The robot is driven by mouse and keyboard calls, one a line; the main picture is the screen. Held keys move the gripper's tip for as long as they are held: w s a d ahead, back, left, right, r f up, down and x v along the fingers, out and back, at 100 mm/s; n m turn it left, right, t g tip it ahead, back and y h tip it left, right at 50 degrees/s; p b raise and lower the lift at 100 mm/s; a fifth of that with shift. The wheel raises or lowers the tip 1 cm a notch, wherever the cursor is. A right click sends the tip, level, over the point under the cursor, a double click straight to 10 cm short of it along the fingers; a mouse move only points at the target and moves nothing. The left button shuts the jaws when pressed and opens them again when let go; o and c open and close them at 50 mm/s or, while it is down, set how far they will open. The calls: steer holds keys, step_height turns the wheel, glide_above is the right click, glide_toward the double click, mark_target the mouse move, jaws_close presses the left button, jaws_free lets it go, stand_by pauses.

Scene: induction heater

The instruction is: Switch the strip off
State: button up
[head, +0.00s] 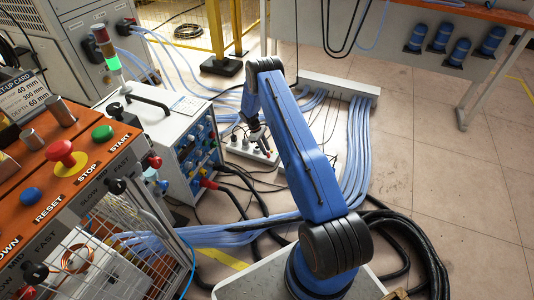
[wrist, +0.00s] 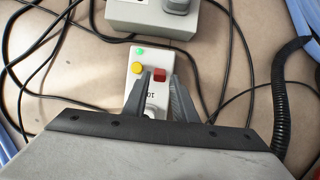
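The strip's white switch end (wrist: 135,100) lies on the floor in the wrist view. It carries a red rocker switch (wrist: 160,75), a yellow round button (wrist: 137,67) and a small bright green light (wrist: 140,51). My gripper (wrist: 161,82) points down over this end. Its two grey fingers are apart, with the red switch showing between and just beyond their tips; I cannot tell whether they touch it. Part of the white end is hidden behind the fingers. In the head view, the strip (head: 238,148) lies on the floor under my gripper (head: 262,146), with plugs along it.
A grey block with a plug (wrist: 152,18) lies just beyond the switch end. Black cables cross the floor around it. In the head view, a white instrument box (head: 165,150) stands left of the strip, blue hoses (head: 357,150) run right of it, and open floor lies further right.

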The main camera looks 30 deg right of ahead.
mark_target(270, 156)
steer(key=shift+x, duration=1.4)
jaws_close()
steer(key=shift+s, duration=0.1)
steer(key=shift+s+d+r+t+y, duration=0.15)
steer(key=shift+d+t+y, duration=0.1)
steer(key=shift+t+y, duration=0.15)
steer(key=shift+s+d+t+y, duration=0.15)
steer(key=shift+s+t+y, duration=0.05)
steer(key=shift+t+y, duration=0.45)
steer(key=shift+s+d+t+y, duration=0.2)
steer(key=shift+t+y, duration=0.25)
steer(key=shift+t, duration=0.3)
steer(key=shift+s+t+y, duration=0.2)
steer(key=shift+t+y, duration=0.1)
steer(key=shift+t, duration=0.2)
